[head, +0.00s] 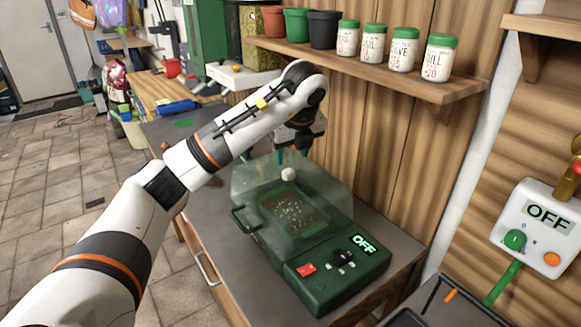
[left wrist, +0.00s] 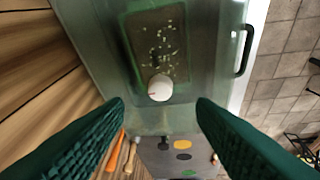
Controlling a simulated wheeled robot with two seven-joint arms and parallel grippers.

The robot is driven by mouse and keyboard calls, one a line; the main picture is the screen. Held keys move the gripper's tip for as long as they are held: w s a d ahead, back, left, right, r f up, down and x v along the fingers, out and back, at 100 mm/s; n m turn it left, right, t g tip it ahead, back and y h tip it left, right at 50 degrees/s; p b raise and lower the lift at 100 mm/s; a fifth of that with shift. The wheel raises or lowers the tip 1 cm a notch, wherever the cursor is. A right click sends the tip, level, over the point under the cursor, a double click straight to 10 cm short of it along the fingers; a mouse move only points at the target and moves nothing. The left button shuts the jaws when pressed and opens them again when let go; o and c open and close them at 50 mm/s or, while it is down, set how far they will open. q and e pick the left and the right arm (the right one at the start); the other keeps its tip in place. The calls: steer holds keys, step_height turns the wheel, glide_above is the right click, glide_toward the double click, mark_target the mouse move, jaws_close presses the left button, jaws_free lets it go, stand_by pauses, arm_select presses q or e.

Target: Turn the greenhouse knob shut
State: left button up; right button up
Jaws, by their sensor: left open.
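The greenhouse (head: 292,205) is a dark green base with a clear lid, on the grey bench top. Its white round knob (head: 288,174) sits on top of the lid. In the left wrist view the knob (left wrist: 160,87) shows a small red-orange mark at its lower left. My left gripper (head: 292,153) is open and points down just above the knob. Its green fingers (left wrist: 160,108) stand wide apart on either side of the knob's line, and nothing is between them in its grip. My right gripper is not in view.
The greenhouse front has a red switch (head: 307,269), a black dial (head: 342,258) and a display (head: 364,244) reading OFF. A shelf (head: 440,88) with pots and jars is behind. A white wall box (head: 540,222) reading OFF is at right, above a dark tray (head: 440,306).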

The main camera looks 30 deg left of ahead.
arm_select(q)
steer(key=p+v, duration=0.1)
steer(key=v, duration=0.4)
steer(key=shift+r, duration=0.15)
stand_by(0.3)
